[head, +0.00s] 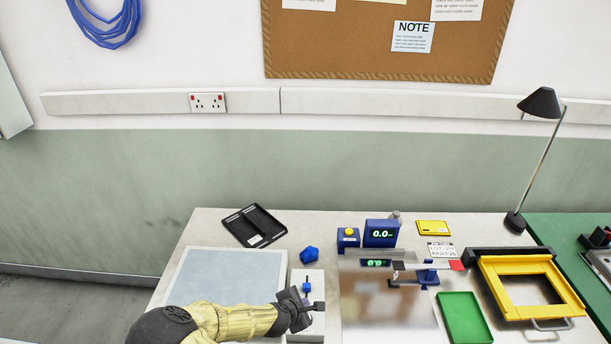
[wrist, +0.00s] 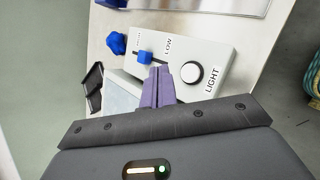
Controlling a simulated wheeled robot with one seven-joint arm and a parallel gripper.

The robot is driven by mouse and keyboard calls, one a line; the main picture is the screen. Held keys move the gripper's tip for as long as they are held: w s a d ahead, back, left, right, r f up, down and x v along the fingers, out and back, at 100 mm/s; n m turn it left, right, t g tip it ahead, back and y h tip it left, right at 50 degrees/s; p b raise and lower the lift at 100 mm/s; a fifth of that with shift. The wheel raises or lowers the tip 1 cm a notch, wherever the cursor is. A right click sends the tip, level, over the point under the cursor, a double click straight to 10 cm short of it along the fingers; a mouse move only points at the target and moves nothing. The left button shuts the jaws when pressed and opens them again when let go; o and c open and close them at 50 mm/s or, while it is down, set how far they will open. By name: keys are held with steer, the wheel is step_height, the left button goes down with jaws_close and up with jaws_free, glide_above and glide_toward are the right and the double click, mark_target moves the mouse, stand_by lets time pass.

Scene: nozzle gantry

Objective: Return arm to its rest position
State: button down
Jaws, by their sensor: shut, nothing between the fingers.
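My gripper (head: 318,306) reaches in from the lower left in the head view, low over the front of the table. In the wrist view its purple fingers (wrist: 158,86) are together with nothing between them. They are at a white control box (wrist: 203,62) with a blue slider knob (wrist: 145,57), a round white dial (wrist: 191,72) and the word LIGHT. I cannot tell whether the fingers touch the box. In the head view the box (head: 306,275) is partly hidden by my gripper.
A pale blue panel (head: 230,270) lies left of the box. A black tray (head: 254,225) and a blue knob-shaped piece (head: 309,254) are behind. To the right are a blue display (head: 381,233), a green tray (head: 464,318), a yellow frame (head: 490,275) and a lamp (head: 540,104).

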steer(key=s+d+r+m+g+y+b, duration=0.4)
steer(key=s+d+r+m+b, duration=0.3)
steer(key=s+d+r+m, duration=0.9)
steer(key=s+m+g, duration=0.1)
steer(key=m, duration=0.4)
steer(key=shift+s+r+m+g+b, duration=0.25)
steer(key=shift+s+m+g+b, duration=0.05)
steer(key=shift+s+m+b, duration=0.1)
stand_by(0.3)
